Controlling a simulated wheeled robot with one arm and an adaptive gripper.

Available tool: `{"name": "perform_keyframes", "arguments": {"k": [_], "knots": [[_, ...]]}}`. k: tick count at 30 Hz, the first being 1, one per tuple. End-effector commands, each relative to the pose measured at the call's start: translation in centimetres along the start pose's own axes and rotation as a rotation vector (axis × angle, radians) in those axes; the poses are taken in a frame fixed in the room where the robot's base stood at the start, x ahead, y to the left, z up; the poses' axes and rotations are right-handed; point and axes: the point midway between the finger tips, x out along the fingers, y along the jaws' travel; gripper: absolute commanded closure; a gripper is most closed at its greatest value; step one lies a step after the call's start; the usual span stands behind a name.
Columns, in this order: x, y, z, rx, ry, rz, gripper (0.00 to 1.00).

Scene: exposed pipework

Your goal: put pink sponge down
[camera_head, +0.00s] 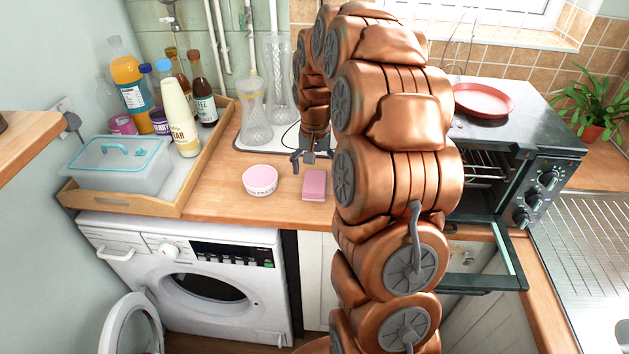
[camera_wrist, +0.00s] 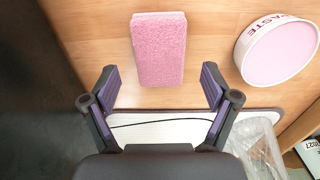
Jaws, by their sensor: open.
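The pink sponge (camera_head: 314,185) lies flat on the wooden counter, near its front edge, to the right of a round pink paste tub (camera_head: 260,180). In the wrist view the sponge (camera_wrist: 159,49) lies beyond my fingertips, roughly in line with the gap between them. My gripper (camera_wrist: 160,86) is open and empty, with its two fingers apart. In the head view my gripper (camera_head: 303,160) is just behind the sponge, and nothing shows between its fingers. The sponge and the fingers look apart.
The paste tub (camera_wrist: 277,52) sits beside the sponge. A white tray (camera_head: 262,140) with glass vases (camera_head: 255,115) is behind. A wooden tray (camera_head: 122,203) with bottles and a lidded box stands left. A toaster oven (camera_head: 520,145) with its door open is right.

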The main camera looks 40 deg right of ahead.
Motion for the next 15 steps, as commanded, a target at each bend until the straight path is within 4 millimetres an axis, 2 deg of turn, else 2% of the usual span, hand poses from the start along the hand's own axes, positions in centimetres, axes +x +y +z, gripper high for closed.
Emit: {"name": "perform_keyframes", "arguments": {"k": [9, 15], "knots": [[-5.3, 0.0, 0.0, 0.0, 0.0, -0.001, 0.14], [-7.1, 0.0, 0.0, 0.0, -0.002, 0.0, 0.14]]}}
